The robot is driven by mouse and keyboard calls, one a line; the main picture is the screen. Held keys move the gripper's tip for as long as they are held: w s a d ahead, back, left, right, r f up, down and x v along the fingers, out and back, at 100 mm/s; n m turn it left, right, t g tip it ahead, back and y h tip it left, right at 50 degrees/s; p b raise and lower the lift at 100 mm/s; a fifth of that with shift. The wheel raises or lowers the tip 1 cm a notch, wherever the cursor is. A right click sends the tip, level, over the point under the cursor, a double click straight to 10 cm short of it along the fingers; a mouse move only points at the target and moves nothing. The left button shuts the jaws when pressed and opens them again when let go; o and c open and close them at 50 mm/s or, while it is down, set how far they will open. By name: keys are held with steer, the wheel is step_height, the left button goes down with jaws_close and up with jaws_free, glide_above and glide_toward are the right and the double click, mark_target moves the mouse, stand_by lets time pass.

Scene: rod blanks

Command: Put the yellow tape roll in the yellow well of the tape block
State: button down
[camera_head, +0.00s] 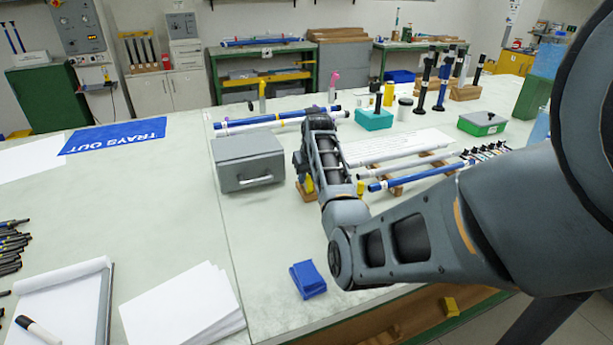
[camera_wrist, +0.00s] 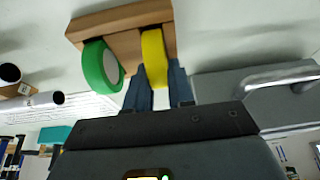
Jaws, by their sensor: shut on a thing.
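My gripper (camera_wrist: 157,70) is shut on the yellow tape roll (camera_wrist: 155,52), with one finger on each side of it. The wooden tape block (camera_wrist: 122,17) is at the top of the wrist view. The yellow roll overlaps the block's right part; I cannot tell whether it is seated in a well. A green tape roll (camera_wrist: 92,66) stands at the block's left part, apart from the fingers. In the head view my arm hides most of the block (camera_head: 303,194), and a bit of yellow (camera_head: 309,184) shows beside the gripper.
A grey box with a handle (camera_head: 249,160) stands close left of my gripper in the head view. Blue and white rods (camera_head: 415,177) lie to the right. A blue block (camera_head: 308,279) lies nearer the front edge, with clear table around it.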

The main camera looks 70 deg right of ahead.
steer(key=shift+f, duration=0.15)
steer(key=c, duration=1)
jaws_free()
steer(key=v, duration=1.2)
steer(key=shift+d, duration=0.1)
